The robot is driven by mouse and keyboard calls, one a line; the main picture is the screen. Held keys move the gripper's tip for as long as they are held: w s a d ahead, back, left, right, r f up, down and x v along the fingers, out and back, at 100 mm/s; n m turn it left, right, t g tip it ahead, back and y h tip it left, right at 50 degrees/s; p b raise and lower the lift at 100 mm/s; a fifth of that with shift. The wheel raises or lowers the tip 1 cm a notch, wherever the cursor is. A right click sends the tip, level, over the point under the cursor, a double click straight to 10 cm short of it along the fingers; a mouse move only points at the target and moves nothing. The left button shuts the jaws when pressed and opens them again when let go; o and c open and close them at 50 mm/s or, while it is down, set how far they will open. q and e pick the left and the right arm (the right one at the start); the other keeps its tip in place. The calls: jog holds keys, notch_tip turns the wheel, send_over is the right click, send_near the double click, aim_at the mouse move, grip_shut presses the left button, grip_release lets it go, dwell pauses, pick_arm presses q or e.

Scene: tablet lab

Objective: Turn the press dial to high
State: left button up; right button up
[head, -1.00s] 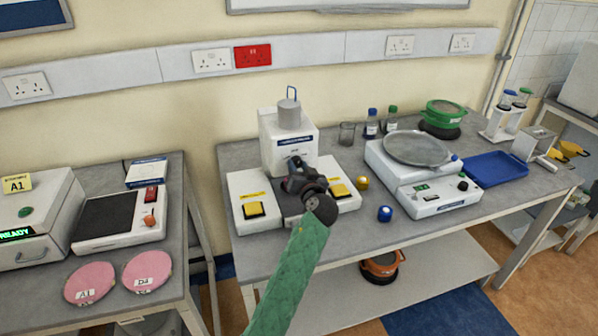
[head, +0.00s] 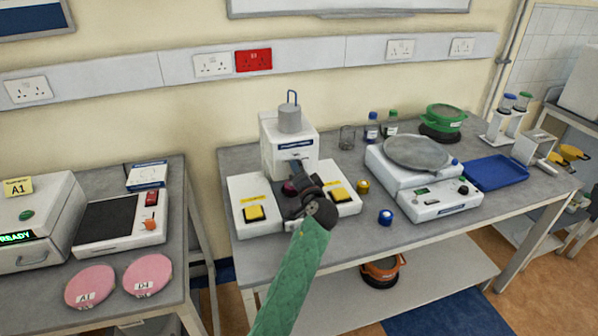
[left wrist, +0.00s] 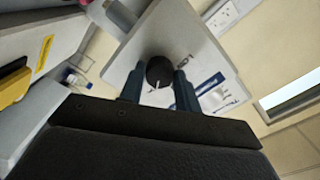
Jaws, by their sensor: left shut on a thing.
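The press (head: 291,140) is a white machine on the middle table, with a grey cylinder on top and two white side blocks with yellow buttons. Its dial (left wrist: 159,71) is a dark round knob with a white pointer mark, on the white front face in the left wrist view. My left gripper (left wrist: 160,80) is shut on the dial, one finger on each side. In the head view the left gripper (head: 299,172) is in front of the press and hides the dial. The lettering around the dial is too small to read surely. My right gripper is out of view.
The yellow buttons (head: 254,213) flank the gripper closely. A balance (head: 440,199), a blue knob-like object (head: 385,217) and a blue tray (head: 497,170) are to the right. Bottles (head: 371,127) and a beaker (head: 347,137) stand behind. The left bench (head: 205,290) holds pink discs.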

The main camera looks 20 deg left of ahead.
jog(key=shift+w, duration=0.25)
pick_arm(q)
jog(key=o, duration=1)
jog(key=shift+c, duration=0.2)
jog(key=b+v, duration=0.3)
jog(key=v, duration=0.4)
jog(key=shift+s+d+b, duration=0.25)
jog(key=shift+s+b, duration=0.05)
jog(key=shift+b, duration=0.1)
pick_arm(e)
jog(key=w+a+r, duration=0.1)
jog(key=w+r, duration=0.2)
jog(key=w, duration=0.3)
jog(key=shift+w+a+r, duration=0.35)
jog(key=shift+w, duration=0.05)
pick_arm(q)
jog(key=shift+f, duration=0.1)
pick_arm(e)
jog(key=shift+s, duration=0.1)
